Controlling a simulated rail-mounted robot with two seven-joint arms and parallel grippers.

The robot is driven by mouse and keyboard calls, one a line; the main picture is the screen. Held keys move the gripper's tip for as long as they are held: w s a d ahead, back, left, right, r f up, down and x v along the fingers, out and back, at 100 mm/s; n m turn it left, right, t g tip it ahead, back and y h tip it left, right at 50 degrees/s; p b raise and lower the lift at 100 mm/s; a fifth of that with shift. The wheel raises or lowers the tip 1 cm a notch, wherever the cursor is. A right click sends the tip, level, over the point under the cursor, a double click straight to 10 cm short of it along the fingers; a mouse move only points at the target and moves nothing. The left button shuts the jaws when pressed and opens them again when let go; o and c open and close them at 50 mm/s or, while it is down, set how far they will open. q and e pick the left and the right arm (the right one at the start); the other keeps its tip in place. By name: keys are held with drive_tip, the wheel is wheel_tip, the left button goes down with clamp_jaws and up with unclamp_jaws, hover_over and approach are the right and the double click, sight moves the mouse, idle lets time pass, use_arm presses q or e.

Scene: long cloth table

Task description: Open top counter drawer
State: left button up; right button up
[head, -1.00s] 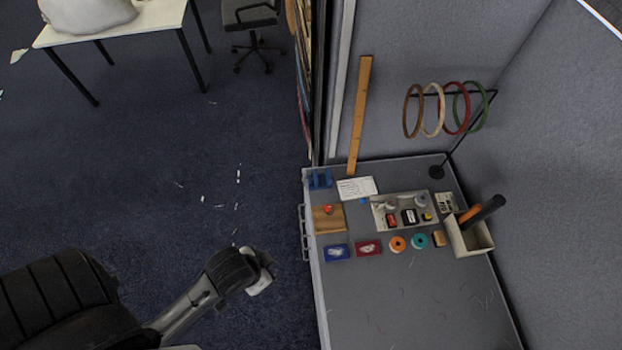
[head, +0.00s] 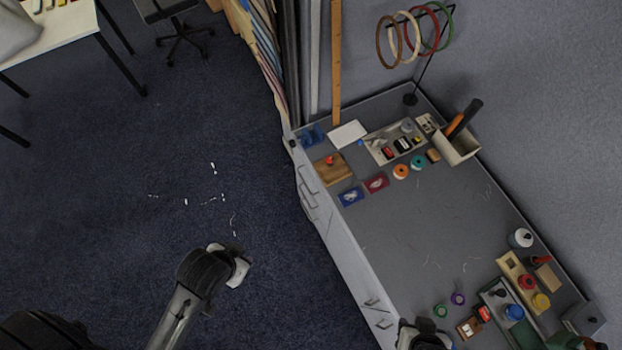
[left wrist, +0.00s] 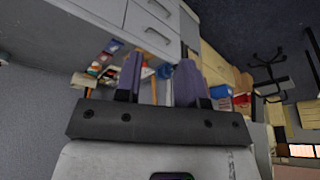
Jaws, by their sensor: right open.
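The grey counter (head: 415,225) stands on the right with its drawer front (head: 345,255) facing the carpet. Bar handles show at its far part (head: 307,195) and near part (head: 374,301). The drawers look shut. The left wrist view shows light drawer faces with a handle (left wrist: 158,37) beyond my fingers. My left gripper (head: 240,266) is over the carpet, left of the counter and apart from it. In the left wrist view its two fingers (left wrist: 158,80) are spread, with nothing seen between them. My right gripper (head: 425,336) is open at the bottom edge, by the counter's near part; its fingertips are hardly visible.
Tape rolls, small boxes and a pen holder (head: 457,148) stand on the counter's far part. Bottles and trays (head: 515,312) crowd its near right. A ring stand (head: 410,98) is at the back. Open carpet (head: 150,210) lies left; a white table (head: 50,30) is far left.

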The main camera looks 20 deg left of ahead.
use_arm(q)
drive_tip(key=shift+s+a+f, duration=0.1)
drive_tip(key=shift+s+a, duration=0.15)
